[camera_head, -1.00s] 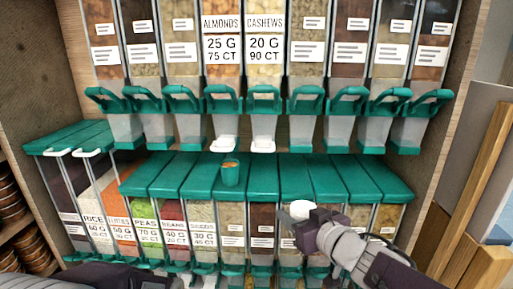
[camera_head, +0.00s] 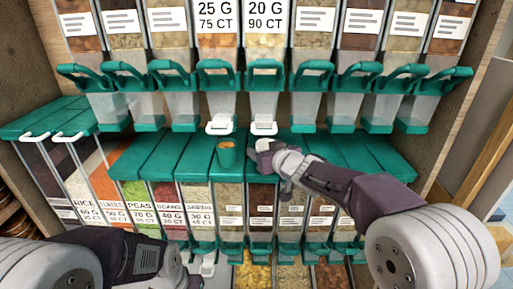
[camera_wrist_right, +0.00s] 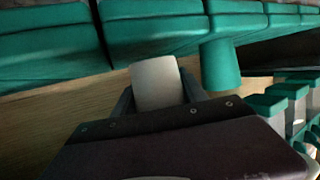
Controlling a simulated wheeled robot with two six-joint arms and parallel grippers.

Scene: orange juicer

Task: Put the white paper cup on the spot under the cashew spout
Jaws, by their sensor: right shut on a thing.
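The white paper cup (camera_head: 263,144) is held in my right gripper (camera_head: 265,150), just below the white spout flap (camera_head: 263,128) of the cashew dispenser, marked 20 G 90 CT. In the right wrist view the cup (camera_wrist_right: 157,83) sits between the two fingers of the shut gripper (camera_wrist_right: 160,98). Most of the cup is hidden by the gripper in the head view, and I cannot tell whether it touches the green ledge (camera_head: 200,152). My left gripper (camera_head: 175,266) is low at the left, and its fingers are not clear.
A green cup (camera_head: 227,154) with orange contents stands just left of the white cup, under the almond spout (camera_head: 220,127). It also shows in the right wrist view (camera_wrist_right: 220,66). Green dispenser handles (camera_head: 310,75) hang above. The ledge right of my gripper is clear.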

